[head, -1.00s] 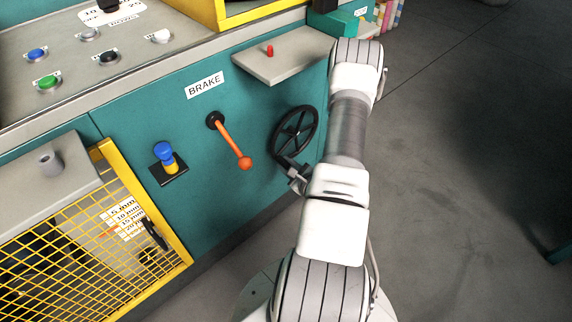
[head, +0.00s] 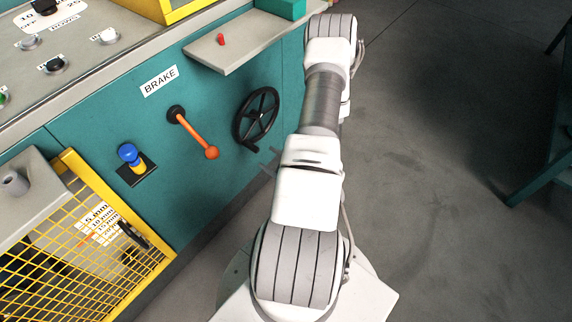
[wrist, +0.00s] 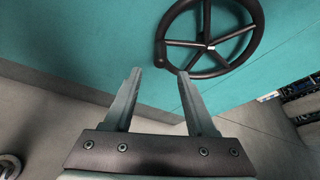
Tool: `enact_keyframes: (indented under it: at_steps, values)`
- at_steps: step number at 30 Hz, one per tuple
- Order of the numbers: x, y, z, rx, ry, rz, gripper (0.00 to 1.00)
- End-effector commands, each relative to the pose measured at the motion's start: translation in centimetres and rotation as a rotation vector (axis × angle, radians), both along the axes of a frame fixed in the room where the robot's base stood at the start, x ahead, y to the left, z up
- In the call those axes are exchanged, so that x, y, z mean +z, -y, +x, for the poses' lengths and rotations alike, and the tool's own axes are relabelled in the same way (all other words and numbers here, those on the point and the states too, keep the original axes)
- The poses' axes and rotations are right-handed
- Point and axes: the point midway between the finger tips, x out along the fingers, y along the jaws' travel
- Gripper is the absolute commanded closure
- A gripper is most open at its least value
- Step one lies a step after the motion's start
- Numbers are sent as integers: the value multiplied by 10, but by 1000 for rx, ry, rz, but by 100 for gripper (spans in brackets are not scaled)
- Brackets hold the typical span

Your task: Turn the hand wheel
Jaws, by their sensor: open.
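The black hand wheel (head: 256,116) is mounted on the teal machine front, right of the orange brake lever. A small handle sticks out at its lower rim. In the wrist view the wheel (wrist: 257,33) is at the top right, with its spokes and hub showing. My gripper (wrist: 160,77) is open, its two grey fingers apart with nothing between them. The right fingertip lies close to the wheel's lower left rim in the picture; whether they touch cannot be told. In the head view my gripper's fingertips (head: 269,161) show just below the wheel, the rest hidden behind my arm.
The orange brake lever (head: 194,134) and a blue-yellow knob (head: 131,158) are left of the wheel. A yellow mesh guard (head: 100,226) is lower left. Floor at right is open.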

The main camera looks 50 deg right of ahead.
Motion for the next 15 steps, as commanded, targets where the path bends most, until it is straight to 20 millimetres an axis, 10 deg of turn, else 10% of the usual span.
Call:
enact_keyframes:
  at_steps: [15]
  values:
    - [26, -11, -71, 0, -1, 2, 43]
